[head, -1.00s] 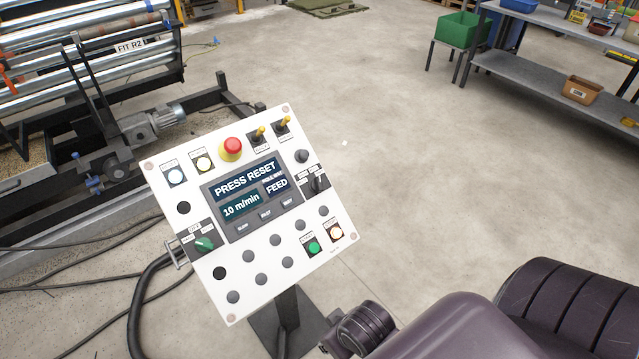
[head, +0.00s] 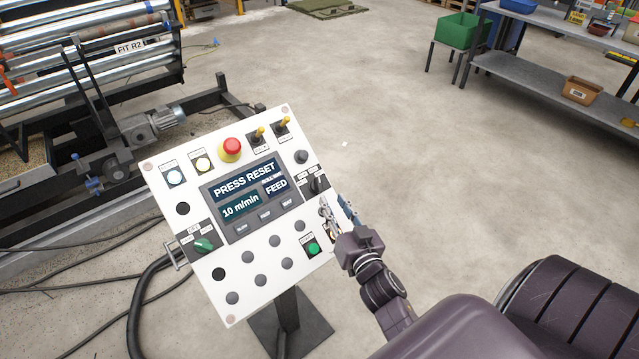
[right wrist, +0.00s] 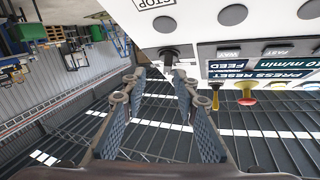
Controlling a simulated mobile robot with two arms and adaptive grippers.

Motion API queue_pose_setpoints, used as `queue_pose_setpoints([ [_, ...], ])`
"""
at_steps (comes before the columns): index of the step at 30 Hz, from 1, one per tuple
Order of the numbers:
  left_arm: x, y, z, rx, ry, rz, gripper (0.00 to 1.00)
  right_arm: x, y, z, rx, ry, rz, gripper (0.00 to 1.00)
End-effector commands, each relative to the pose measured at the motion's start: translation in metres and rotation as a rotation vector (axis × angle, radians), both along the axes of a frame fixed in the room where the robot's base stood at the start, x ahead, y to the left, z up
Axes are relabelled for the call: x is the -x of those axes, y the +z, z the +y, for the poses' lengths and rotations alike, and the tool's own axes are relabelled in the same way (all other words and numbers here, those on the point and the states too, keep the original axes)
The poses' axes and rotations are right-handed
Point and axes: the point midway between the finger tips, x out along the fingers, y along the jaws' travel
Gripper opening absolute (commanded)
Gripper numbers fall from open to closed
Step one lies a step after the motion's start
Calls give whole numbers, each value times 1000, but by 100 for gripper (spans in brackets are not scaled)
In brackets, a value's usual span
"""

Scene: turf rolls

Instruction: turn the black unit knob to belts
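The white control panel (head: 265,262) stands tilted on a post. The black unit knob (head: 317,185) sits near its right edge, beside the display (head: 250,195), which reads PRESS RESET, 10 m/min and FEED. The labels around the knob are too small to read. My right gripper (head: 335,207) is just below the knob at the panel's right edge. In the right wrist view the knob (right wrist: 173,53) shows just beyond the two fingertips of my gripper (right wrist: 160,78), which are apart with nothing between them. My left gripper is not in view.
A red mushroom button (head: 231,148), yellow-tipped toggle switches (head: 258,134), a green knob (head: 203,245) and a green button (head: 313,248) share the panel. A roller machine (head: 90,90) stands at left. Cables lie on the floor. Open floor lies to the right, before a shelf (head: 560,85).

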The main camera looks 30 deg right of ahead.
Motion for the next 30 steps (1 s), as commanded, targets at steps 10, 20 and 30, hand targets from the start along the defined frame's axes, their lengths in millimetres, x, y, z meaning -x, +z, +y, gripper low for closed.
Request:
queue_pose_setpoints([
  [10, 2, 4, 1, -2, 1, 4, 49, -25, 7, 3, -18, 50, -72, 28],
  [20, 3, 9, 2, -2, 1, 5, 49, -72, 6, -7, -16, 49, -69, 28],
  [30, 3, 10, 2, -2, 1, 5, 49, -82, 4, -9, -17, 49, -68, 28],
])
